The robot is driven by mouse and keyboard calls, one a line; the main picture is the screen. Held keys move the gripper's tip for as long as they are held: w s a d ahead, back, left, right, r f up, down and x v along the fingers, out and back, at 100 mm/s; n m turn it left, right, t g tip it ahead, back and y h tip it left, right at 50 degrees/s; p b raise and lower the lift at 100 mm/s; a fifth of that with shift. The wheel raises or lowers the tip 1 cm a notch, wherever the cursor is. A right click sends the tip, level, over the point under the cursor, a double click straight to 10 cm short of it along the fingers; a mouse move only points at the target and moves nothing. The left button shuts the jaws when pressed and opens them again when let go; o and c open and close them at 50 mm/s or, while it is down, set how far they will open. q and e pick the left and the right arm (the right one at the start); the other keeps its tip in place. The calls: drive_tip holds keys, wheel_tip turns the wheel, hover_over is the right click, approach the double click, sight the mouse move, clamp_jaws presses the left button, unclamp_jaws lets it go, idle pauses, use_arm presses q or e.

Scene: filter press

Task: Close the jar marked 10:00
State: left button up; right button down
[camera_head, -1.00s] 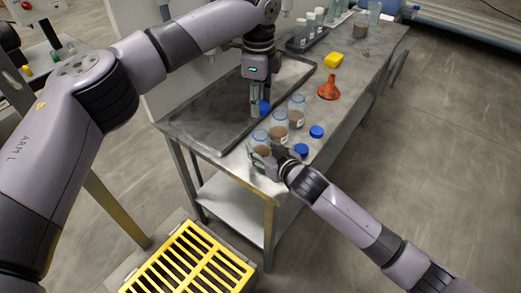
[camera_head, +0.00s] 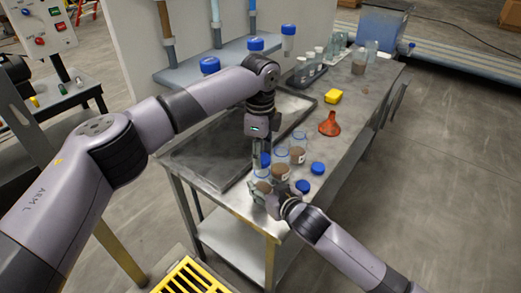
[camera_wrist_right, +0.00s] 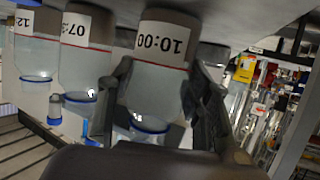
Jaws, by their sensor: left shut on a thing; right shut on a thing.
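The jar marked 10:00 (camera_wrist_right: 160,60) holds brown matter, and its label appears upside down in the right wrist view. Its mouth (camera_wrist_right: 148,125) is uncapped with a blue rim. My right gripper (camera_wrist_right: 165,95) is shut around this jar; in the head view the gripper (camera_head: 268,203) is at the nearest jar (camera_head: 262,187). My left gripper (camera_head: 262,150) points down and is shut on a blue cap (camera_head: 265,159). The cap hangs just above and behind the held jar's mouth; I cannot tell whether they touch.
Two more open jars (camera_head: 280,170) (camera_head: 298,155) stand behind. Two loose blue caps (camera_head: 317,168) (camera_head: 303,186) lie to the right. The bench's right side is mostly clear.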

idle(0.5)
use_arm(q)
drive_tip(key=shift+f, duration=0.85)
drive_tip(key=shift+f, duration=0.55)
drive_tip(key=m, duration=0.6)
drive_tip(key=shift+w+d, duration=0.1)
drive_tip(key=shift+w, duration=0.05)
drive_tip(key=m, duration=1.4)
drive_tip(key=shift+w+d+m, duration=0.1)
drive_tip(key=shift+d+m, duration=0.15)
drive_tip(key=shift+m, duration=1.15)
